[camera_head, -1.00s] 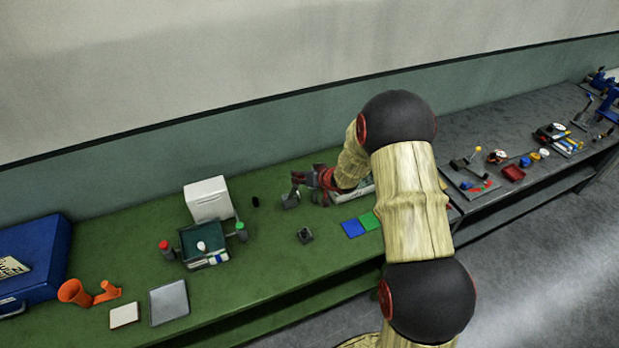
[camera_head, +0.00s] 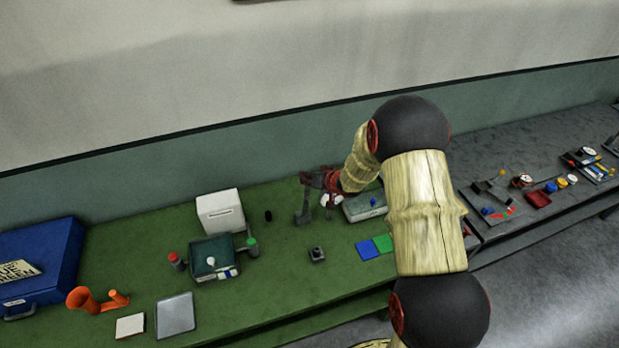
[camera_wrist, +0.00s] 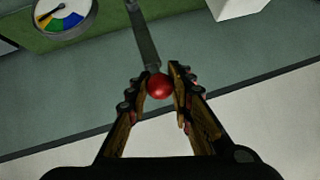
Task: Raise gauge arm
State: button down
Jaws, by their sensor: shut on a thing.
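The gauge arm (camera_wrist: 143,38) is a grey bar with a red ball knob (camera_wrist: 159,86) at its end. In the wrist view the knob sits between the two fingers of my gripper (camera_wrist: 159,90), which is shut on it. In the head view my gripper (camera_head: 318,180) is above the back of the green bench, and the grey bar (camera_head: 303,207) stands below it, close to upright. The knob is hidden there. A round gauge dial (camera_wrist: 64,14) with coloured segments and a dark needle shows at the top left of the wrist view.
A white box (camera_head: 219,212), a dark green tray (camera_head: 212,256) and a small dark block (camera_head: 317,254) stand left of and below my gripper. Blue (camera_head: 367,249) and green (camera_head: 384,243) squares lie to the right. The wall is close behind.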

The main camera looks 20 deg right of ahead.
jog(key=c, duration=1.5)
grip_release()
jog(key=shift+c, duration=0.2)
jog(key=v, duration=1.2)
jog(key=shift+f, duration=0.1)
